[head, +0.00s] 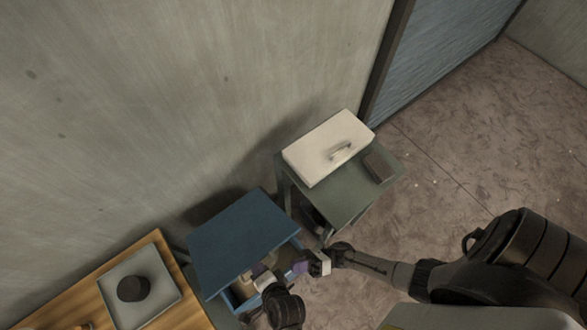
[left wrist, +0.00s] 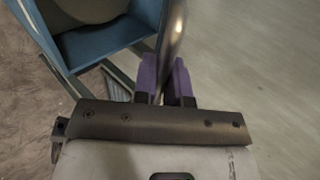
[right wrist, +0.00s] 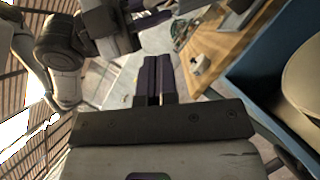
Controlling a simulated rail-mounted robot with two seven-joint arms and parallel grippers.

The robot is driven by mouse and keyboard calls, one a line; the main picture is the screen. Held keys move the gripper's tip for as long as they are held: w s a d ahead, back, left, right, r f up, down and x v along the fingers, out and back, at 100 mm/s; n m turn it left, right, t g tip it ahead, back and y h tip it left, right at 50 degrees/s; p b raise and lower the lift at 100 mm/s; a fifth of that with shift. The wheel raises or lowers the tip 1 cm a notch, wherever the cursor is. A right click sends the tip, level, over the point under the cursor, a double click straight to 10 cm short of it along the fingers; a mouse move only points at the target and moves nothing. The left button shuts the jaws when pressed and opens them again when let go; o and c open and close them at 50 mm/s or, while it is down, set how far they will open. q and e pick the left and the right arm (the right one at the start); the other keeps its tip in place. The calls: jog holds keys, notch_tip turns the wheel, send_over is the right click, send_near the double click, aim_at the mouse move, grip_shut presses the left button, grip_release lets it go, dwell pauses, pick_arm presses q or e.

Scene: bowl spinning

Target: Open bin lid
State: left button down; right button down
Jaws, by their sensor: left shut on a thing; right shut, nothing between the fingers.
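A pale box-shaped bin (head: 318,142) with a metal handle (head: 342,152) on its near side sits on a grey-green table; its lid looks closed. Both grippers are away from it, lower in the head view. My left gripper (head: 259,271) is at the front of a blue cabinet (head: 243,232). In the left wrist view its purple fingers (left wrist: 165,84) are shut on a curved metal bar (left wrist: 177,35), apparently the handle of the open blue drawer (left wrist: 70,55). My right gripper (head: 302,267) is shut and empty just right of it; its fingers (right wrist: 155,80) touch each other.
A pale round item (right wrist: 300,85) lies in the open blue drawer. A dark block (head: 379,166) sits beside the bin. At lower left, a wooden table (head: 165,250) bears a grey tray (head: 160,268) with a dark round object (head: 132,288). Open floor lies to the right.

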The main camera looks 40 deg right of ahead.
aim_at(271, 264)
jog(key=shift+w+a+r, duration=0.35)
jog(key=shift+w+r, duration=0.2)
jog(key=shift+w, duration=0.05)
jog(key=shift+w+a+r, duration=0.3)
jog(key=shift+w+r, duration=0.2)
jog(key=shift+w, duration=0.15)
jog(key=shift+w+a+r, duration=0.35)
jog(key=shift+w+r, duration=0.2)
jog(key=shift+w, duration=0.05)
pick_arm(q)
jog(key=shift+s+f, duration=0.2)
jog(key=shift+s, duration=0.05)
pick_arm(e)
jog(key=shift+w+r+m, duration=0.25)
jog(key=shift+w+r, duration=0.15)
jog(key=shift+r, duration=0.2)
jog(key=shift+w+r+m, duration=0.25)
jog(key=shift+w+r, duration=0.1)
jog(key=shift+r, duration=0.2)
pick_arm(q)
jog(key=c, duration=1.2)
grip_release()
jog(key=shift+d, duration=0.15)
